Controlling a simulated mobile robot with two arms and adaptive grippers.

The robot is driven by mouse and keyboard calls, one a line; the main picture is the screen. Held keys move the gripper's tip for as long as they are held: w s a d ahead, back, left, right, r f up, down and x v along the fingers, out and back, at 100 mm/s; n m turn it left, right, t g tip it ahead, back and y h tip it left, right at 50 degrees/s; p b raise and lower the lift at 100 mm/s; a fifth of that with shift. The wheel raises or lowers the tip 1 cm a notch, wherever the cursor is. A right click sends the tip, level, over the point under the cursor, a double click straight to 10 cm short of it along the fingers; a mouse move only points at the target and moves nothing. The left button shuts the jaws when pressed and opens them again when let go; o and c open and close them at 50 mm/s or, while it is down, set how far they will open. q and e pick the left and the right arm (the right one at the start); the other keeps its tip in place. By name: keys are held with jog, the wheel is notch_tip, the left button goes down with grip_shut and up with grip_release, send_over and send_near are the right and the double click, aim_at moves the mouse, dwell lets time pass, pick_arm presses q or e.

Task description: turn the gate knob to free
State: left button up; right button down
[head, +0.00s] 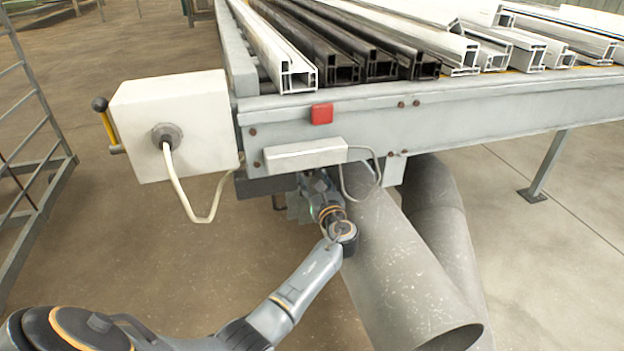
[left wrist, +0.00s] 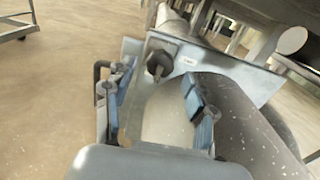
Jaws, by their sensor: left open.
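The gate knob (left wrist: 158,66) is dark and round in the left wrist view. It sits on a grey metal plate (left wrist: 222,64), left of a small white label whose lettering is too small to read surely. My left gripper (left wrist: 154,98) is open, with a blue-padded finger on each side of the picture. The knob shows beyond the fingertips, between their lines, and does not appear gripped. In the head view my left gripper (head: 312,186) reaches under the front edge of the bench, and the knob is hidden there. My right gripper is not in view.
The bench (head: 460,108) carries white and dark profiles. A red button (head: 321,114), a white box (head: 185,125) and a hanging cable are at its front. Large grey pipes (head: 405,275) stand close right of my left wrist. Open floor lies to the left.

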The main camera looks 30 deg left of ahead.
pick_arm(q)
jog(key=shift+x, duration=1.15)
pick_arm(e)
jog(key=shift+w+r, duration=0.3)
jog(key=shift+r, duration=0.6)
pick_arm(q)
jog(key=c, duration=1.2)
jog(key=shift+o, duration=0.2)
